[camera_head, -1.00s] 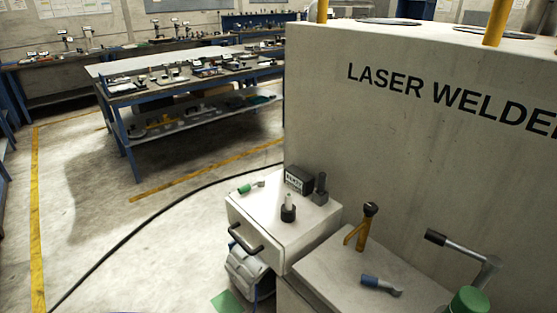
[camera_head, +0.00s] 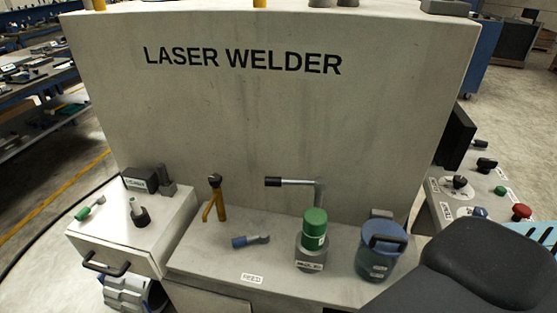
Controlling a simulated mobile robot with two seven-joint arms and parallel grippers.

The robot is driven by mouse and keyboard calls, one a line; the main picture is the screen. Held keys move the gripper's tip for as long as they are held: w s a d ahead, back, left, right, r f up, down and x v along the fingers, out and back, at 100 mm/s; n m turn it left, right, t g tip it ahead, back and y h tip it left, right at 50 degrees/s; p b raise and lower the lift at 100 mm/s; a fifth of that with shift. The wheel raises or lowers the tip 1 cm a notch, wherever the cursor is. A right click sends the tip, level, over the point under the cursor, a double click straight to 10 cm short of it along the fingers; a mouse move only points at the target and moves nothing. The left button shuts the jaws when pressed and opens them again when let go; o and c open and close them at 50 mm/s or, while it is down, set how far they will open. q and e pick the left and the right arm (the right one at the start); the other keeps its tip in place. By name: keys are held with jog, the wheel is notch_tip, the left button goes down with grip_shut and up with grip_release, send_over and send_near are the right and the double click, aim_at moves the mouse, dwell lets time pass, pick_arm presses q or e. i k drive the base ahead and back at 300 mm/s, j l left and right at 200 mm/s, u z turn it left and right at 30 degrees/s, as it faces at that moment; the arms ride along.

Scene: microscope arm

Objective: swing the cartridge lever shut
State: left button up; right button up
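A grey lever with a black grip (camera_head: 290,182) stands behind the green-topped cartridge (camera_head: 314,230). Its arm sticks out level to the left from an upright grey post. The cartridge sits upright in a grey holder with a small label, on the pale ledge in front of the laser welder (camera_head: 240,110). The lever does not lie across the cartridge's top in this view. Neither of my grippers can be made out.
A blue-lidded jar (camera_head: 382,248) stands right of the cartridge. A blue-handled tool (camera_head: 250,241) and a yellow-brown stand (camera_head: 215,200) are to its left. A drawer unit (camera_head: 125,235) adjoins the ledge. A large dark padded shape (camera_head: 485,265) fills the lower right.

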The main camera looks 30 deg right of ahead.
aim_at(319, 183)
jog(key=z, duration=1.05)
